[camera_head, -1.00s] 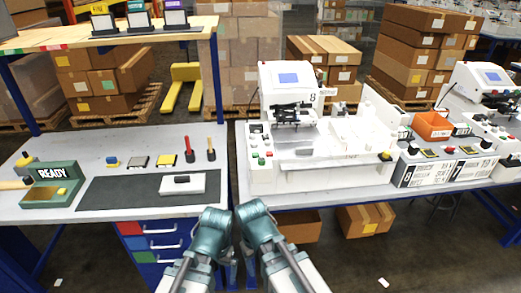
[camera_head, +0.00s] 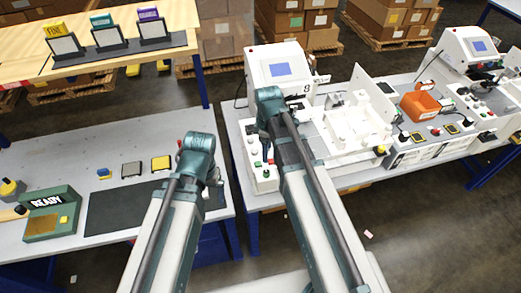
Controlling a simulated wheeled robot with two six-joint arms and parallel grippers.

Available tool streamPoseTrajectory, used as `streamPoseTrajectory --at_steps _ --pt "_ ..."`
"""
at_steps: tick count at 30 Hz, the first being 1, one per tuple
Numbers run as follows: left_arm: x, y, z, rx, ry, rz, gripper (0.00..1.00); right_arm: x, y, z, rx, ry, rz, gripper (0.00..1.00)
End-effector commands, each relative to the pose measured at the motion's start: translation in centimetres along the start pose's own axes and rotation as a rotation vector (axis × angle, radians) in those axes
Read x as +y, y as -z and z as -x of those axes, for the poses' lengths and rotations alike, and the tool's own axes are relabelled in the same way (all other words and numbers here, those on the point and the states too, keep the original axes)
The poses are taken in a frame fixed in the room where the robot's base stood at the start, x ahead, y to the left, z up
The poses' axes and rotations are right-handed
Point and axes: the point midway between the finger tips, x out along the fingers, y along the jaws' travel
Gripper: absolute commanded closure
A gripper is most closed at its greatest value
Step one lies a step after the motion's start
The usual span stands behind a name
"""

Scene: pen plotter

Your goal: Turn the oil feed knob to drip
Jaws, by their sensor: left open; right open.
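A white machine marked 8 (camera_head: 284,72) with a blue screen stands right of the middle. Its left front control panel (camera_head: 264,184) carries small knobs and buttons, among them green and red ones. I cannot tell which is the oil feed knob. My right arm crosses in front of the machine and hides part of the panel. My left arm rises over the left table, left of the machine. Both grippers are hidden behind the teal joints of the arms. I see neither one touching anything.
A green READY box (camera_head: 50,222) and a dark mat (camera_head: 112,208) lie on the left table. A gap separates the tables.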

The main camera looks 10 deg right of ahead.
Motion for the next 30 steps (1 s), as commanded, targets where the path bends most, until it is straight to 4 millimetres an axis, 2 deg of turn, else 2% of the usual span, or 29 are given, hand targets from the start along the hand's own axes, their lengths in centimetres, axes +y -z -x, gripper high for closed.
streamPoseTrajectory --at_steps 1,5,14,20,30 --pt "0.0 -0.1 0.5 0.0 0.0 0.0 0.0 0.2 -0.1 0.6 0.002 0.0 0.008 0.33" --pt "0.0 -0.1 0.5 0.0 0.0 0.0 0.0 0.3 -0.1 0.5 0.003 0.0 0.019 0.33" --pt "0.1 0.0 -0.6 0.0 0.0 0.001 0.0 0.3 -0.1 -0.6 0.003 0.0 0.018 0.33" --pt "0.3 0.2 -2.7 0.001 0.0 0.003 0.0 0.3 -0.1 -2.7 0.003 0.0 0.017 0.33" --pt "0.7 0.5 -7.5 0.002 0.001 0.001 0.0 0.3 -0.1 -7.6 0.003 0.0 0.017 0.33"
